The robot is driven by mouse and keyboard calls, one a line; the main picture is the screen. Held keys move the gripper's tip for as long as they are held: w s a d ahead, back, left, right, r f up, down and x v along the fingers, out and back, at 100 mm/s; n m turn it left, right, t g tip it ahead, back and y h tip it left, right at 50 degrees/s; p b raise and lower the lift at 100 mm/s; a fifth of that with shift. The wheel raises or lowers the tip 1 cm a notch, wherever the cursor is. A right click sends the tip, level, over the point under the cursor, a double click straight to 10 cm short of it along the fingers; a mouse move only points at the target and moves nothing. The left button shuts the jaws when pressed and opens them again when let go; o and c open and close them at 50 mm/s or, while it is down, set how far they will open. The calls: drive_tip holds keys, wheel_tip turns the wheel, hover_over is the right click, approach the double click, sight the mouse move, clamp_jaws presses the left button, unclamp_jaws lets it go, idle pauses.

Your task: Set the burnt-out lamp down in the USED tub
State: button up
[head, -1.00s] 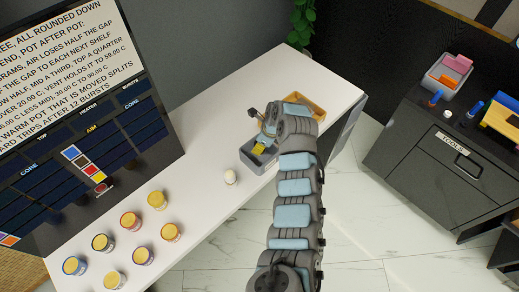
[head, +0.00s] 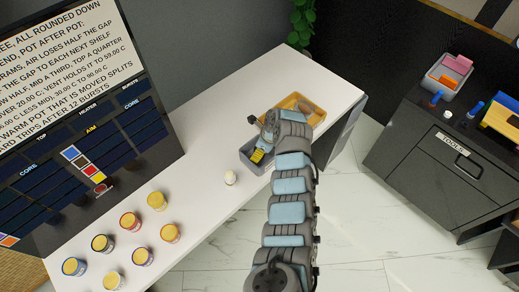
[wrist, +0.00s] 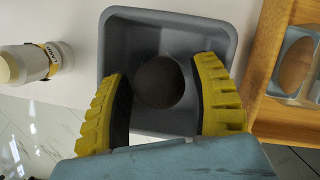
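The burnt-out lamp, a dark round globe (wrist: 159,82), shows inside the grey tub (wrist: 225,25) in the wrist view. I cannot read a USED label on this tub. The yellow fingers of my gripper (wrist: 163,100) stand apart on both sides of the globe. A gap shows on the right, and the left finger looks close to or touching it. The lamp's lower part is hidden beneath its globe. In the head view my gripper (head: 262,146) reaches over the grey tub (head: 247,160), and the lamp is hidden there.
A whitish lamp-like piece (head: 230,177) stands on the white counter (head: 205,140) left of the tub. An orange-yellow tray (head: 318,112) lies close behind the tub. Several small pots (head: 131,221) stand at the front left. A dark TOOLS cabinet (head: 420,150) is at right.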

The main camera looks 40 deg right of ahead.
idle(0.3)
drive_tip(key=v, duration=1.2)
drive_tip(key=shift+p, duration=0.3)
drive_tip(key=shift+d, duration=0.1)
